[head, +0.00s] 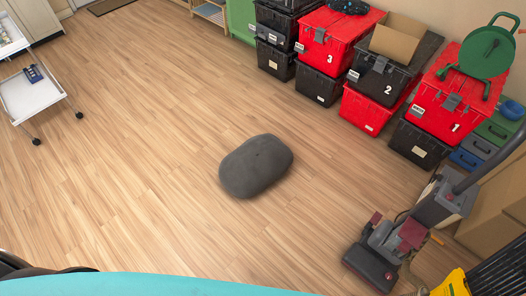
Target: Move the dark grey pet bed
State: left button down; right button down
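The dark grey pet bed (256,166) lies alone on the wooden floor near the middle of the head view. It looks like a rounded, plump cushion with a small dimple on top. Nothing touches it. Neither of my grippers shows in the head view, so their state is hidden.
Stacked red and black totes (326,42) line the back right, with an open cardboard box (397,38) and a green reel (487,50) on top. A vacuum cleaner (385,250) stands at lower right. A white cart (30,95) is at left. Floor around the bed is clear.

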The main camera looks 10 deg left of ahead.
aim_at(247, 171)
jog(key=i+j+z, duration=0.15)
jog(key=z, duration=0.25)
jog(key=i+j+z, duration=0.15)
jog(key=j+z, duration=0.65)
jog(key=i+l, duration=0.05)
jog(key=l, duration=0.05)
